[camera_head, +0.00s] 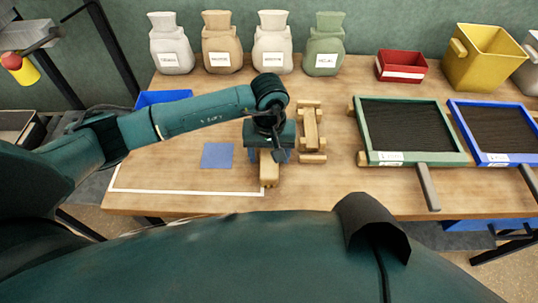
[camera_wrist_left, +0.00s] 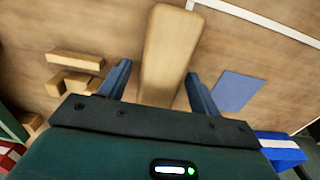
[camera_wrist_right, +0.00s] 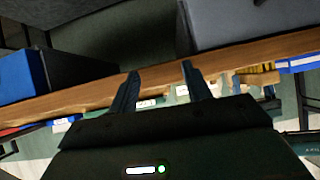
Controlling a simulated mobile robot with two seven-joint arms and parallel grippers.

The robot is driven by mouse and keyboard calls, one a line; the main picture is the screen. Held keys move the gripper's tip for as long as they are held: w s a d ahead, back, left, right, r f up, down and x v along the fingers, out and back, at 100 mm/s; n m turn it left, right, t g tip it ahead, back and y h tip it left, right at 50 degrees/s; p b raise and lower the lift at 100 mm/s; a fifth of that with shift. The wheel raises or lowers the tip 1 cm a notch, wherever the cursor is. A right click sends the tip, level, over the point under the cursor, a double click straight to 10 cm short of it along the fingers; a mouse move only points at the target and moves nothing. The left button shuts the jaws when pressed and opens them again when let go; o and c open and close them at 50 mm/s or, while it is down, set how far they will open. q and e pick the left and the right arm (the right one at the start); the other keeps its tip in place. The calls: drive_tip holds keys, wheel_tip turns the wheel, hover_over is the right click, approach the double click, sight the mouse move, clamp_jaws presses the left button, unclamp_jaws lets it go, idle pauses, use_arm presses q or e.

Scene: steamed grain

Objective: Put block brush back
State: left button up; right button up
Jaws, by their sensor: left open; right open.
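A long pale wooden block (camera_head: 268,172), which I take for the block brush, lies on the table near its front edge; no bristles show. My left gripper (camera_head: 268,152) is over it from above. In the left wrist view the block (camera_wrist_left: 165,45) lies between the two open fingers of the left gripper (camera_wrist_left: 158,75), and I cannot tell whether they touch it. The gripper hides the block's far part in the head view. My right gripper (camera_wrist_right: 160,80) is open and empty in the right wrist view, with a table edge beyond it.
A wooden rack (camera_head: 311,115) stands right of the left gripper, and a blue square (camera_head: 217,155) lies left. Green-framed (camera_head: 358,130) and blue-framed (camera_head: 460,130) trays are at right. Several sacks (camera_head: 272,45), a red box (camera_head: 402,74) and a yellow bin (camera_head: 485,65) line the back.

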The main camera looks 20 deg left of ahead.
sight(269, 154)
use_arm(q)
wheel_tip(269, 154, up, 10)
drive_tip(key=shift+f+b, duration=0.1)
drive_tip(key=shift+b, duration=0.65)
drive_tip(key=shift+r, duration=0.45)
use_arm(e)
drive_tip(key=shift+a+f, duration=0.15)
drive_tip(key=shift+a, duration=0.1)
use_arm(q)
drive_tip(key=shift+s, duration=0.15)
